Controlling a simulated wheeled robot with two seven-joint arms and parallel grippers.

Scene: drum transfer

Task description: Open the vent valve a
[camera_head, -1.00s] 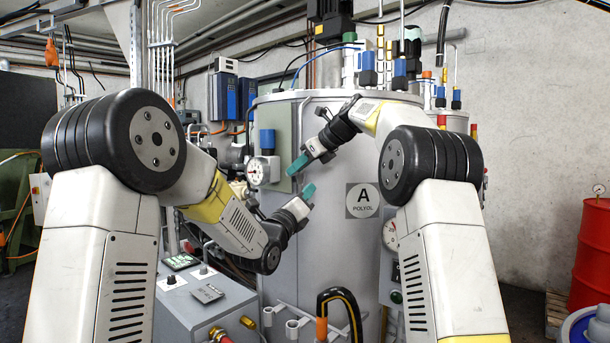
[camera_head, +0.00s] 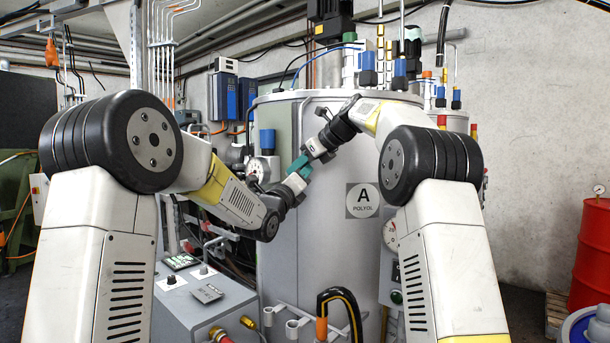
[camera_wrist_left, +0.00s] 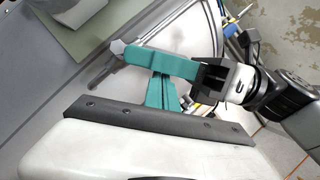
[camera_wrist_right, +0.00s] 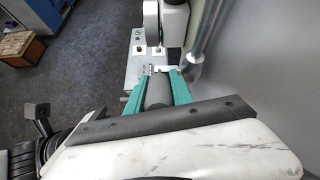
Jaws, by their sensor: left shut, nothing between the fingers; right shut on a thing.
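My right gripper (camera_head: 298,163) comes in from the upper right in front of the tank marked A (camera_head: 335,240). In the right wrist view its teal fingers (camera_wrist_right: 157,82) are shut on a dark grey rod-like handle (camera_wrist_right: 157,93). A grey lever (camera_wrist_left: 97,78) with a silver end shows by its fingertips in the left wrist view; I cannot tell for sure that it belongs to vent valve a. My left gripper (camera_head: 305,173) is shut and empty just below the right one. Its teal fingers (camera_wrist_left: 160,92) cross close under the right fingers; touching or apart is unclear.
A grey control box (camera_head: 210,303) stands low at the left. A black hose (camera_head: 352,308) rises in front. A red drum (camera_head: 592,255) stands far right.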

